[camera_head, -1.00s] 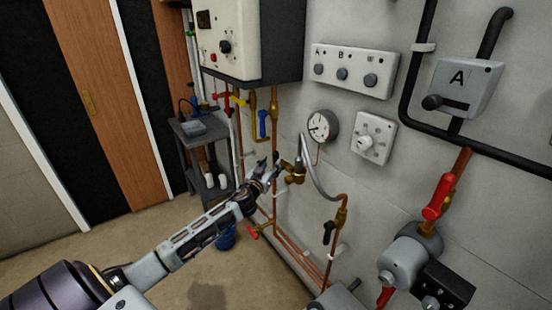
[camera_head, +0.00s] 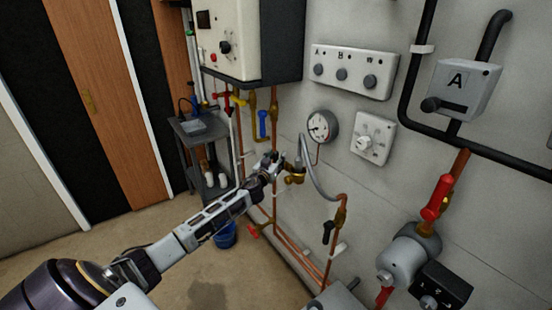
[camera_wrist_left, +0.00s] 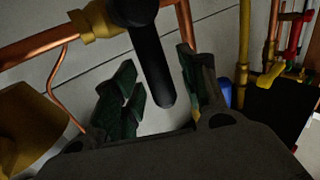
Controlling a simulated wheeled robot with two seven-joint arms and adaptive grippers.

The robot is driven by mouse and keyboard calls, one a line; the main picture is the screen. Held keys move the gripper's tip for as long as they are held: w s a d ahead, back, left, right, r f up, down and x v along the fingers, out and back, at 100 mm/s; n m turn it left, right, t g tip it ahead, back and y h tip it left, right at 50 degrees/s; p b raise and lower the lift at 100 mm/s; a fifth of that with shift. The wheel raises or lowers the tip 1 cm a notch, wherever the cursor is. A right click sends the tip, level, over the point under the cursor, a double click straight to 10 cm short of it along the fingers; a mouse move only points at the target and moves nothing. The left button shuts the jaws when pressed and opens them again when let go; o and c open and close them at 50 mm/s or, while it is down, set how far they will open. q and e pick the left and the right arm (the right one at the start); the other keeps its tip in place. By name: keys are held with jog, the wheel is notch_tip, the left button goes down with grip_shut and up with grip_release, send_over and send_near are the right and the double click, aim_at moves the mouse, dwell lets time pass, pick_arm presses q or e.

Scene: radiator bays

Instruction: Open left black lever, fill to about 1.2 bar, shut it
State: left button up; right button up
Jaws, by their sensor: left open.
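My left gripper (camera_head: 275,160) is at the brass valve (camera_head: 295,177) on the left end of the grey filling hose (camera_head: 318,181). In the left wrist view its fingers (camera_wrist_left: 156,62) are open, one on each side of the left black lever (camera_wrist_left: 152,68). The lever points down between them, with a gap visible on both sides. In the head view the gripper hides this lever. A second black lever (camera_head: 328,232) hangs below the hose's right end. The round pressure gauge (camera_head: 320,127) is on the wall above; its value is too small to read.
A boiler (camera_head: 240,40) with red, yellow and blue-handled valves hangs at upper left. A grey trolley (camera_head: 190,130) and blue bucket (camera_head: 225,236) stand behind my arm. A pump (camera_head: 405,262) is at right. Copper pipes run close to the gripper.

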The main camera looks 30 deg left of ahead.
pick_arm(q)
jog(key=shift+w+a, duration=0.1)
jog(key=shift+w, duration=0.1)
grip_shut()
dwell(0.3)
